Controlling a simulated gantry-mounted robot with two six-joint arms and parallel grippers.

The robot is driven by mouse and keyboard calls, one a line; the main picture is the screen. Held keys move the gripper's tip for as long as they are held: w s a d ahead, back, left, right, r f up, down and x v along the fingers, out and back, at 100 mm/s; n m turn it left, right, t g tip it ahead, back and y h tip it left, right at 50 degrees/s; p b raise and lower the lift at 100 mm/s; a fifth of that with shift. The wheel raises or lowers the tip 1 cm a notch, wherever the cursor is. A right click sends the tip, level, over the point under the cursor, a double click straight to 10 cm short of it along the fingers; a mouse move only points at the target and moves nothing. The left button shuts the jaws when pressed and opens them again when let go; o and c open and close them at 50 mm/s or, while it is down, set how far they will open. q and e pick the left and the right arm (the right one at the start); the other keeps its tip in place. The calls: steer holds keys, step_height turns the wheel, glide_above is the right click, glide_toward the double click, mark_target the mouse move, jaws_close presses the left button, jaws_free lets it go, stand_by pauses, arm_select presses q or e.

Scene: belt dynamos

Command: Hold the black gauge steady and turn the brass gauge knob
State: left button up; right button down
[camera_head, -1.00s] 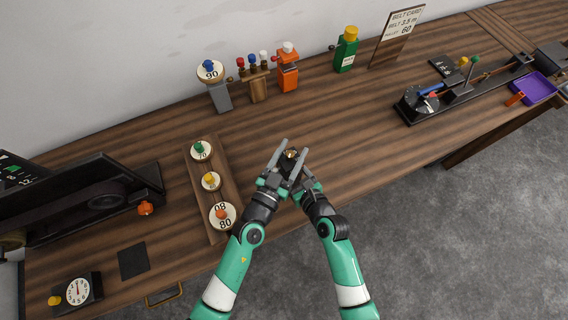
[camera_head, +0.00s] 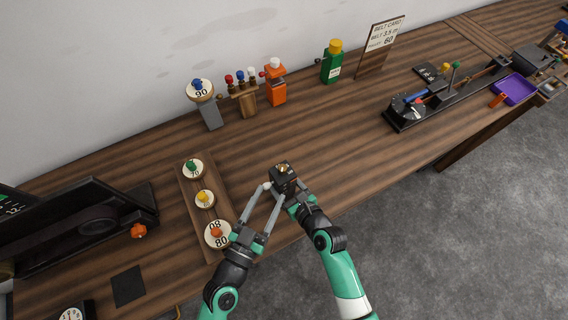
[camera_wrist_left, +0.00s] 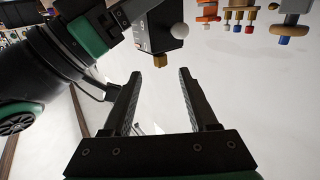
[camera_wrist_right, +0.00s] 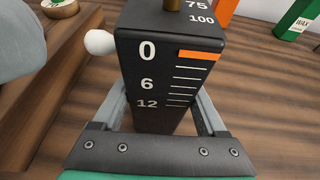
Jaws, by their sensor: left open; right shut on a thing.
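The black gauge (camera_head: 284,182) is a dark upright block with a brass knob (camera_head: 282,168) on top. In the right wrist view the gauge (camera_wrist_right: 160,75) shows a white scale with an orange bar at the 0 mark and a white ball on its side. My right gripper (camera_head: 291,198) is shut on the gauge, one finger on each side. My left gripper (camera_head: 273,196) is open and empty, left of and below the gauge. In the left wrist view the brass knob (camera_wrist_left: 160,61) is just beyond the open fingertips, not between them.
A wooden board with numbered dials (camera_head: 217,235) lies left of my left gripper. Behind stand a grey dial post (camera_head: 211,113), an orange bottle (camera_head: 275,88) and a green bottle (camera_head: 332,65). A belt rig (camera_head: 407,113) is at right. The table between is clear.

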mark_target(284, 165)
arm_select(q)
steer(key=x, duration=1.2)
steer(key=shift+w, duration=0.15)
jaws_close()
